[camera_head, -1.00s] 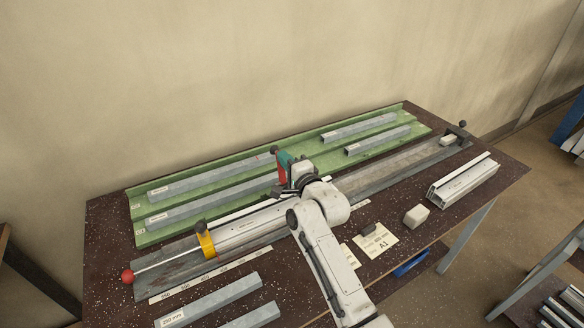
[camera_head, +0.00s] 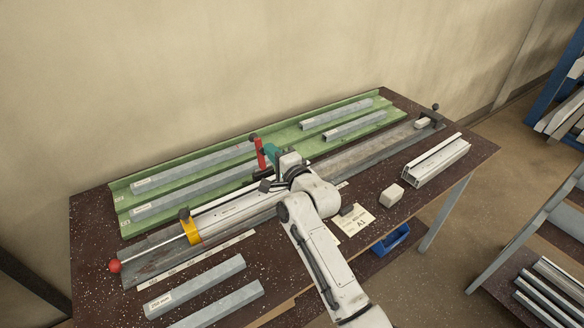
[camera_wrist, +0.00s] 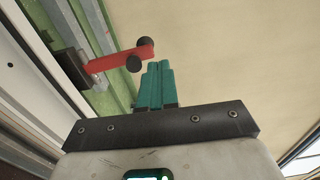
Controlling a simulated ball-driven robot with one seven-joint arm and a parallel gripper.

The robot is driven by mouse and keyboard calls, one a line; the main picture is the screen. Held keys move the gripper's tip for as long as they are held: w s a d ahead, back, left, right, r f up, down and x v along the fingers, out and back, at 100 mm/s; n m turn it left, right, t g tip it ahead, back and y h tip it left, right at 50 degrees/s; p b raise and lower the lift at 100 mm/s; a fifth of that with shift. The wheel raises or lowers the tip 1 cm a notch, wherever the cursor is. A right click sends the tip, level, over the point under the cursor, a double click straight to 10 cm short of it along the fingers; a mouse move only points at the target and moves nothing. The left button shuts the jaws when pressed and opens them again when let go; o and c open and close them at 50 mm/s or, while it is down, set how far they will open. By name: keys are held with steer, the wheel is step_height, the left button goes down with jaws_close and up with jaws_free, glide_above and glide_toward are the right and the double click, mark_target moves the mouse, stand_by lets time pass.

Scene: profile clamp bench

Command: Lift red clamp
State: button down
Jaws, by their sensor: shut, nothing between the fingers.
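The red clamp (camera_head: 260,153) shows in the head view as an upright red lever with a dark knob on top, at the far side of the clamp rail. In the wrist view the red clamp (camera_wrist: 112,60) is a red bar running from a dark block to two black knobs. My gripper (camera_head: 268,149) has teal fingers and is just right of the lever. In the wrist view my gripper (camera_wrist: 159,66) is shut and empty, its tips close to the knobs on their right. I cannot tell whether they touch. My wrist hides part of the clamp's base.
A green tray (camera_head: 122,200) with several grey profiles lies along the back. A yellow stop (camera_head: 189,229) and a red ball (camera_head: 115,266) are at the rail's left end. A white block (camera_head: 392,195) and an aluminium profile (camera_head: 437,160) lie at right.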

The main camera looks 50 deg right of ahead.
steer(key=r+b+v, duration=0.1)
steer(key=v, duration=0.7)
steer(key=shift+s+r, duration=0.25)
steer(key=shift+a, duration=0.1)
steer(key=s+a+f+n+g+y, duration=0.1)
steer(key=s+a+f+n+g, duration=0.1)
steer(key=s+a+f+n, duration=0.1)
steer(key=s+a+f+n+g+y, duration=0.2)
steer(key=s+a+f+n+g, duration=0.1)
steer(key=a+n, duration=0.3)
steer(key=s+a+f+n+g+y, duration=0.1)
steer(key=s+a+f+n+g, duration=0.2)
steer(key=s+a+f+n, duration=0.1)
steer(key=shift+s+a+f+n+y, duration=0.1)
steer(key=shift+a+f+n+y, duration=0.45)
steer(key=shift+n, duration=0.65)
steer(key=s+a+f+n+g, duration=0.1)
steer(key=s+f+g, duration=0.3)
steer(key=s, duration=0.5)
steer(key=s+f+n+g, duration=0.4)
steer(key=s, duration=0.6)
steer(key=shift+a+f, duration=0.25)
steer(key=shift+a, duration=0.15)
